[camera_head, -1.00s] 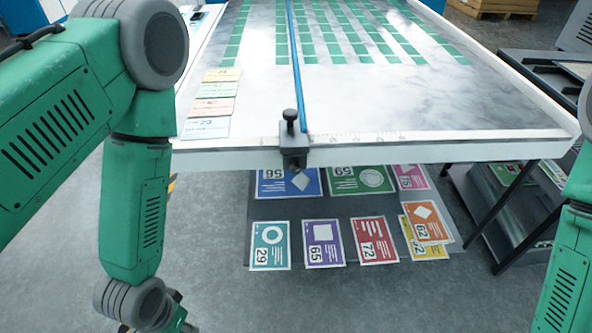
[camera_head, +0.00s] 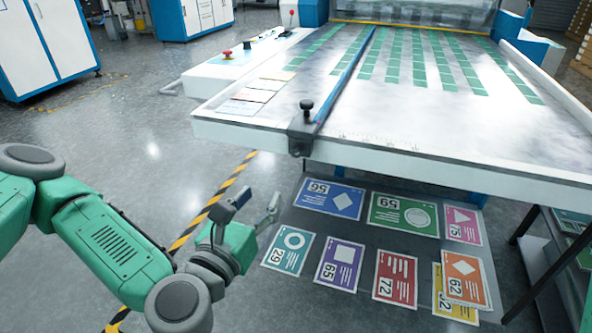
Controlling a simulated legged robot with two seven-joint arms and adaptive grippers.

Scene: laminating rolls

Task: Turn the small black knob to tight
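The small black knob (camera_head: 306,106) stands upright on a dark clamp block (camera_head: 301,135) at the front edge of the white table (camera_head: 400,158). The clamp sits at the near end of a long blue bar (camera_head: 345,75). My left gripper (camera_head: 254,203) is in front of the table, lower left of the knob and clearly apart from it. Its two fingers are spread, with nothing between them. My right gripper is not in view. Whether the knob is tight or loose cannot be told.
Several colored numbered cards (camera_head: 338,262) lie on a dark surface below the table. Paper slips (camera_head: 255,95) lie on the table's left side. A control panel with a red button (camera_head: 227,54) is at the back left. A dark rack (camera_head: 555,255) stands at right. The left floor is open.

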